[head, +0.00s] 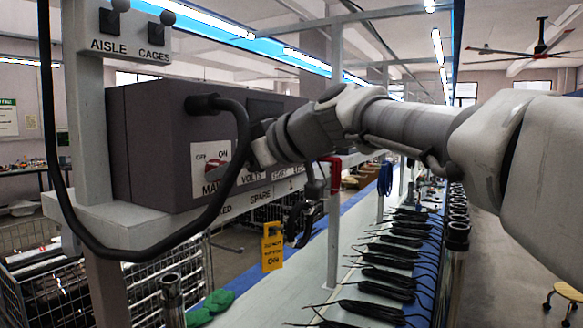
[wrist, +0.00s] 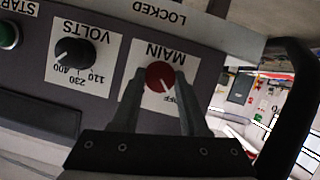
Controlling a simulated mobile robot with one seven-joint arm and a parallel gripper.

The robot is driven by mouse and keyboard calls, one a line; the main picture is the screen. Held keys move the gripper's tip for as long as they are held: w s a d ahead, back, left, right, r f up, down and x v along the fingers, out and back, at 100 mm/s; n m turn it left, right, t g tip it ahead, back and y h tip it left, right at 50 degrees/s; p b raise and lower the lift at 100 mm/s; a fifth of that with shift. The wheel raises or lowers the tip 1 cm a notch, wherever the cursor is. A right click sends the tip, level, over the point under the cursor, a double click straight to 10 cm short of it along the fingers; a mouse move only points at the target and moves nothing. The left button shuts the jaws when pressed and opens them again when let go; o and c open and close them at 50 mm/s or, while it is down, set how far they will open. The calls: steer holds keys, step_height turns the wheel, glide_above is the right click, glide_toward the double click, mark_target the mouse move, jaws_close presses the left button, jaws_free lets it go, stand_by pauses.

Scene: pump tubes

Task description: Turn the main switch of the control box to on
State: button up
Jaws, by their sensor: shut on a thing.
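The control box (head: 148,140) is a dark grey case on a pale beam at the left of the head view. Its main switch is a round red knob (wrist: 160,72) on a white plate marked MAIN, which reads upside down in the wrist view. A pale line on the knob slants toward the word OFF. ON is readable only in the head view, above the red switch (head: 213,163). My gripper (wrist: 159,80) has one finger on each side of the knob and is shut on it. Part of the plate is hidden behind the fingers.
A black VOLTS dial (wrist: 74,53) and a green button (wrist: 9,35) sit beside the switch. A thick black cable (head: 242,150) loops past the box front. A yellow tag (head: 272,246) hangs below. Black tubes (head: 386,277) line the bench.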

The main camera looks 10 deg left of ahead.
jaws_close()
steer(key=shift+w+d+f+m+g+y+b, duration=0.2)
steer(key=shift+m+g+y, duration=0.75)
steer(key=shift+m, duration=1.2)
steer(key=shift+w+a+r+m+g+y+b, duration=0.1)
steer(key=shift+m+g+y+b, duration=0.4)
steer(key=shift+m+g, duration=1.2)
steer(key=shift+w+d+f+m+g+y+b, duration=0.15)
steer(key=shift+m+g+y, duration=0.6)
steer(key=shift+m, duration=1.8)
steer(key=shift+a, duration=0.1)
steer(key=o, duration=1)
jaws_free()
